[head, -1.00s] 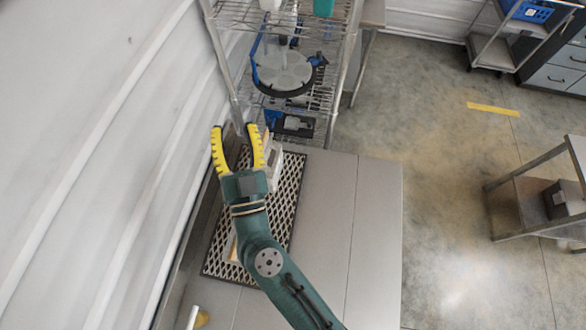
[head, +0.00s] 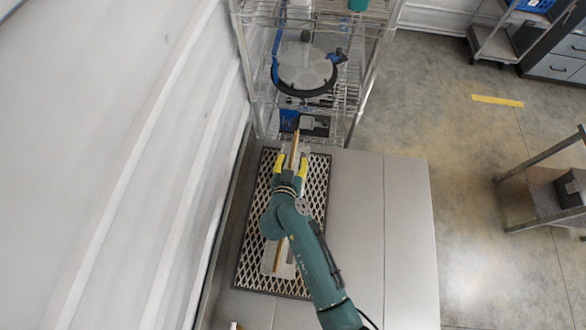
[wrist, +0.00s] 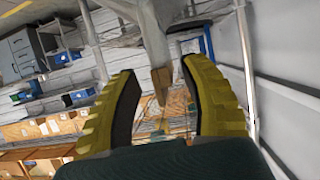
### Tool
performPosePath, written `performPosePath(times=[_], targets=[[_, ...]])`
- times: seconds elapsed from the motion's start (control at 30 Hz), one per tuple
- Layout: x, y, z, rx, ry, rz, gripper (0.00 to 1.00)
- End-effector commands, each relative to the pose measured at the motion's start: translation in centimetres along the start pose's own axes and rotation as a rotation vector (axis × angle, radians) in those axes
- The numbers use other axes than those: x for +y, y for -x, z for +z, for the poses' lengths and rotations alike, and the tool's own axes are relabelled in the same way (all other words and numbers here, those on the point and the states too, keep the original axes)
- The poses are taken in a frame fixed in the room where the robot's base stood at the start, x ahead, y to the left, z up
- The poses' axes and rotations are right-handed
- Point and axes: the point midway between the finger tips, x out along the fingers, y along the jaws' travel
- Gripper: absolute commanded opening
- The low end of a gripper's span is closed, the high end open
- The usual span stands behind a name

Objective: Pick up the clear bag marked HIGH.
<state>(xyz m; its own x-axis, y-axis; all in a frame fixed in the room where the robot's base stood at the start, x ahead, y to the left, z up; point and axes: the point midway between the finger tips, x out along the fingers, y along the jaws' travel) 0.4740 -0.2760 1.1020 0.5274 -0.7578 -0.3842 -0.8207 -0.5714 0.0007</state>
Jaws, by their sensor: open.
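A pale, partly clear bag-like piece with a tan strip (head: 294,147) is at the far end of the dark mesh mat (head: 318,195). A second pale piece with a tan strip (head: 279,262) lies near the mat's front end, partly behind my arm. No HIGH marking is readable on either. My gripper (head: 292,166) is open at the near end of the far piece, with a yellow finger on each side of it. In the wrist view my gripper (wrist: 163,95) has its fingers wide apart. A grey piece with a brown end (wrist: 160,85) shows between them; contact cannot be told.
A wire shelf rack (head: 350,100) stands just beyond the mat, holding a round grey-topped device (head: 305,70). A white ribbed wall (head: 150,150) runs close on the left. The grey tabletop (head: 385,230) right of the mat is clear.

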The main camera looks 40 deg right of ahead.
Motion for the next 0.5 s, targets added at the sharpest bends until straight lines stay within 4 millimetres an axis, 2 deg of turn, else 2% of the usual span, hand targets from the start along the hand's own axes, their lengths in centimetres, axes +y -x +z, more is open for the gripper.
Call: performPosePath(times=[0.27, 0.5], targets=[[-0.3, -4.3, -0.1, 0.001, -0.001, 0.002, 0.45], [-0.3, -4.8, -0.2, 0.001, 0.0, 0.0, 0.45]])
